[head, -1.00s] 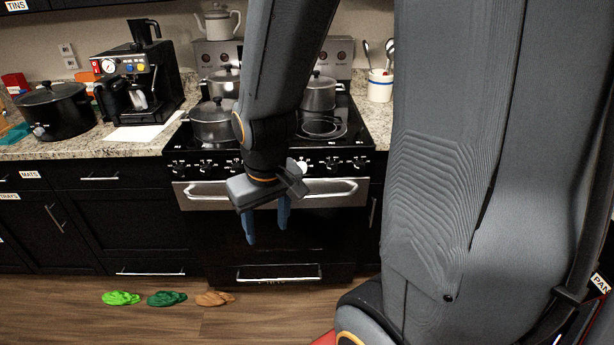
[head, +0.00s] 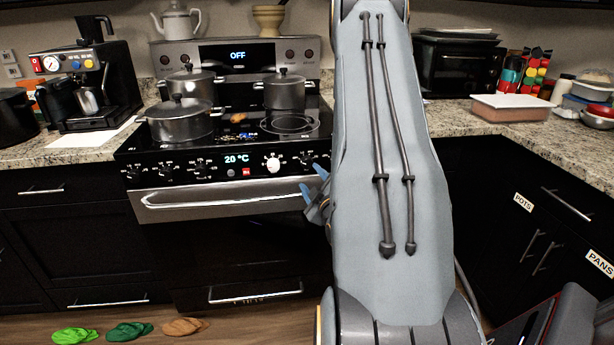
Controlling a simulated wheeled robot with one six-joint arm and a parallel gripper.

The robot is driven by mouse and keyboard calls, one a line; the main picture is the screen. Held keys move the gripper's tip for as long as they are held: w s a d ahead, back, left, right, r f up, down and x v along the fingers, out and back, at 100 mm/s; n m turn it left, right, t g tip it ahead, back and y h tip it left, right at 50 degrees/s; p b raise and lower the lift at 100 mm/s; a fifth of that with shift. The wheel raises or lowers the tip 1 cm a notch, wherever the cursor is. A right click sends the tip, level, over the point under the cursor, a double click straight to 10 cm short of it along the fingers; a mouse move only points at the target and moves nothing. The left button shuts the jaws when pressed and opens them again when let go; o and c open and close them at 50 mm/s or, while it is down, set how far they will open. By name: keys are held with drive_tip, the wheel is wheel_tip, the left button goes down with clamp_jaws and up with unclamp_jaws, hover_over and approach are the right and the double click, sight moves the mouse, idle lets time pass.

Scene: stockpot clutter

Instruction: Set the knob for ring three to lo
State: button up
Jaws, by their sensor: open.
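The stove (head: 220,207) stands in the middle of the head view, with a row of knobs on its black front panel. Black knobs (head: 166,169) sit left of the "20 °C" display (head: 237,160). A white knob (head: 271,162) and a black knob (head: 306,158) sit right of it. The knob labels and settings are too small to read, so I cannot tell which knob is for ring three. My gripper (head: 313,184) is open, its blue fingers near the right end of the stove front. My arm hides part of the gripper and the stove's right end.
Lidded pots stand front left (head: 180,121), back left (head: 193,85) and back right (head: 285,92) on the hob. The front right ring (head: 290,124) is bare. A handle bar (head: 215,199) runs below the panel. Slippers (head: 130,331) lie on the floor at left.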

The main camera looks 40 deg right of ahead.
sight(307, 164)
drive_tip(key=shift+t+h, duration=0.3)
drive_tip(key=x, duration=0.5)
drive_tip(key=d+p+x, duration=0.1)
drive_tip(key=x, duration=0.1)
drive_tip(key=shift+s+d, duration=0.1)
drive_tip(key=shift+d, duration=0.05)
drive_tip(key=c, duration=1)
